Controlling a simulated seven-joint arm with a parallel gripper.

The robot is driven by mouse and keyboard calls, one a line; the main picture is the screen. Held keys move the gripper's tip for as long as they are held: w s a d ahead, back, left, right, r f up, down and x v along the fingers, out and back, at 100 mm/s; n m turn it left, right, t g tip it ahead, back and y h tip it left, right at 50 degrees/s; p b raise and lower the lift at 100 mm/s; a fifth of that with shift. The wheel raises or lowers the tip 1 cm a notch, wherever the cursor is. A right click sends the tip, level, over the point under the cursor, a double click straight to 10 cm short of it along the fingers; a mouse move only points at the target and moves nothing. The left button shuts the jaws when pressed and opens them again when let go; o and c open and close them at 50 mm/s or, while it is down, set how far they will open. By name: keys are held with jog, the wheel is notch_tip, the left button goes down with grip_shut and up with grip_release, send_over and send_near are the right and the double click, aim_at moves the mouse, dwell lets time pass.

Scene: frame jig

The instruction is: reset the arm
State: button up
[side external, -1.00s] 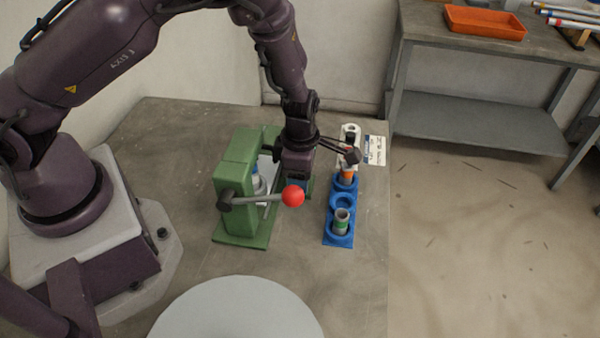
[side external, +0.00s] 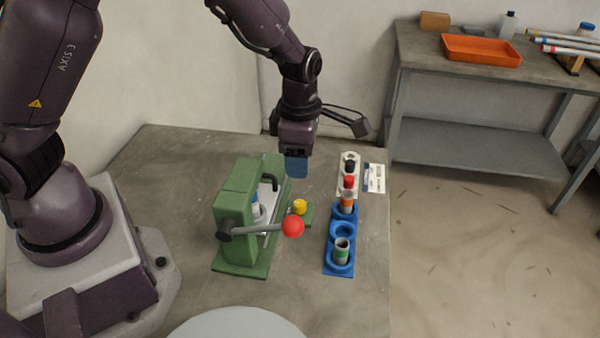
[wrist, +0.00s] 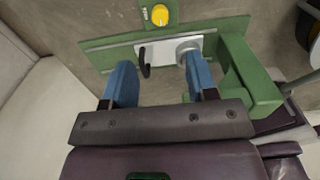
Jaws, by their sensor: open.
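My gripper (side external: 296,166) hangs above the back end of the green jig (side external: 236,205), clear of it. In the wrist view, the two blue fingers of my gripper (wrist: 160,82) are apart with nothing between them. Beyond them lie the jig's white plate (wrist: 165,52), a dark hook-shaped piece and a pale round part. The jig has a lever with a red ball (side external: 292,226) and a yellow knob (side external: 299,206).
Right of the jig, a blue holder (side external: 338,268) carries an orange-banded and a green-banded cylinder. Behind it, a white holder (side external: 348,160) has black and red-topped pieces, beside a label card (side external: 374,178). A grey disc (side external: 238,325) lies in front. A bench with an orange tray (side external: 481,50) stands behind.

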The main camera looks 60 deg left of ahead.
jog(key=shift+r, duration=0.4)
jog(key=s+a+r+m+t, duration=0.2)
jog(key=s+r+m, duration=0.7)
jog(key=m, duration=0.4)
jog(key=s+a+r+m+t, duration=0.2)
jog(key=s+r+m+t, duration=0.1)
jog(key=s+r+m, duration=0.5)
notch_tip(320, 180, up, 3)
jog(key=m, duration=0.6)
jog(key=shift+s+a+r+t, duration=0.15)
jog(key=shift+s+r+t, duration=0.05)
jog(key=shift+s+t, duration=0.15)
